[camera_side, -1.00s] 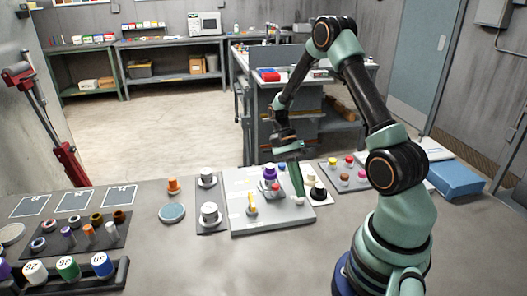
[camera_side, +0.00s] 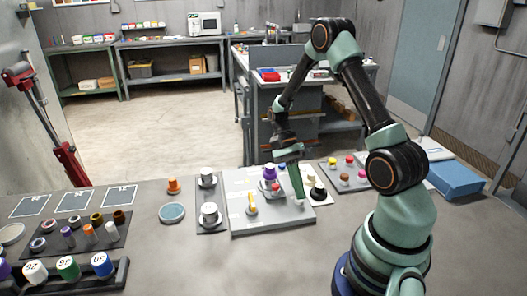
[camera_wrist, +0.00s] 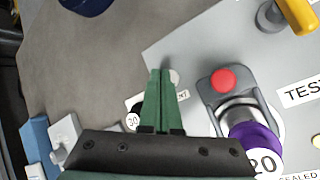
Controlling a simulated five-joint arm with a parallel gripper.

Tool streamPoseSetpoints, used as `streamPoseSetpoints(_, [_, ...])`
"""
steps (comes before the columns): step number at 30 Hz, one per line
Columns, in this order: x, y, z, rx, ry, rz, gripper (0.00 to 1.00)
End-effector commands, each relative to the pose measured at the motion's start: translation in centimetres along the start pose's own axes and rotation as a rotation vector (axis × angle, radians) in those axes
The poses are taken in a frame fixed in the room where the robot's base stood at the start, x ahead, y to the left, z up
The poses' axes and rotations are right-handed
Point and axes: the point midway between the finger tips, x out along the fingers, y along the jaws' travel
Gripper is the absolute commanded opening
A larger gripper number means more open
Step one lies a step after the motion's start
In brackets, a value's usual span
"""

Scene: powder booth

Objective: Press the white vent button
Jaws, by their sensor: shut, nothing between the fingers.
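The white vent button (camera_wrist: 175,76) shows as a small pale disc just beyond and right of my fingertips in the wrist view, partly hidden by them. A partly covered label ending in "NT" (camera_wrist: 183,96) is beside it. My gripper (camera_wrist: 162,72) has its two green fingers together, with nothing between them. In the side view my gripper (camera_side: 300,198) points down over the right part of the light grey panel (camera_side: 242,225). I cannot tell whether the tips touch the button or the panel.
A red button (camera_wrist: 222,80) in a grey housing and a purple piece marked 20 (camera_wrist: 250,138) stand right of my fingers. A yellow lever (camera_side: 252,199) is farther left on the panel. A plate with coloured knobs (camera_side: 346,177) lies to the right.

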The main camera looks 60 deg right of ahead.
Motion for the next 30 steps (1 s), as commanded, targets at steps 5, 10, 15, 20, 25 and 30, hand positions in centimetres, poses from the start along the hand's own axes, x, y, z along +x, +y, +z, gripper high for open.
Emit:
streamPoseSetpoints(5, [0.1, 0.0, 0.0, 0.000, 0.000, 0.000, 0.00])
streamPoseSetpoints(10, [0.1, 0.0, 0.0, 0.000, 0.000, 0.000, 0.00])
streamPoseSetpoints(15, [-0.3, 0.2, 0.1, 0.000, 0.001, -0.001, 0.00])
streamPoseSetpoints(20, [-1.0, 0.6, 0.5, 0.000, 0.001, 0.000, 0.00])
streamPoseSetpoints(25, [-1.3, 0.8, 0.6, 0.000, 0.000, 0.000, 0.00])
streamPoseSetpoints(30, [-1.3, 0.8, 0.6, 0.000, 0.000, 0.000, 0.00])
